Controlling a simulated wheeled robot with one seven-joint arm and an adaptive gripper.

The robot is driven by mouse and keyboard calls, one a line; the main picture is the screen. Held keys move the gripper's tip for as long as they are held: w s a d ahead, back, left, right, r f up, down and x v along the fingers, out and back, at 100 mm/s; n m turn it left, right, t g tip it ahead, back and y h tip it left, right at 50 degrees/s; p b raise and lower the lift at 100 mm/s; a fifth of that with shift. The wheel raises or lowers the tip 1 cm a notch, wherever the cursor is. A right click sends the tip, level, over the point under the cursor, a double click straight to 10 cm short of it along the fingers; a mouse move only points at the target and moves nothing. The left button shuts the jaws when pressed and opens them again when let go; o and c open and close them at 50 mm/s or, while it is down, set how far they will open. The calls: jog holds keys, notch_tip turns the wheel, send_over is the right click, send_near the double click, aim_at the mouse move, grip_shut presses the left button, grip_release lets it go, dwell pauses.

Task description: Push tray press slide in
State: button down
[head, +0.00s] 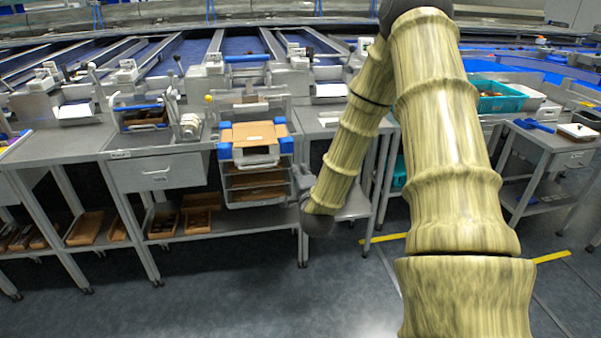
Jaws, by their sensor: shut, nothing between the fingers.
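The tray press (258,188) stands at the front edge of the grey workbench, left of my arm. It looks like a light grey frame with blue corner pieces, a tan board on top and shelf-like levels below. A grey handle-like bar (257,161) shows on its front, below the tan board. Which part is the slide, and how far out it stands, I cannot tell clearly. My gripper (300,182) is small and dark grey, at the right side of the press, close to its frame. It is shut and empty. Whether it touches the press is unclear.
A grey drawer unit (157,172) is left of the press. Wooden trays (86,228) lie on the lower shelf. A teal crate (498,97) stands at the right, and a side table (553,138) stands near it. The floor in front is clear.

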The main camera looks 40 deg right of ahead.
aim_at(290, 142)
jog(key=p+x, duration=0.1)
jog(key=x, duration=0.9)
jog(key=shift+w, duration=0.3)
jog(key=shift+d, duration=0.15)
jog(key=b+x, duration=0.2)
jog(key=x, duration=0.6)
jog(key=shift+f, duration=0.2)
jog(key=shift+w+d+r, duration=0.15)
jog(key=shift+w+r, duration=0.05)
jog(key=shift+w, duration=0.25)
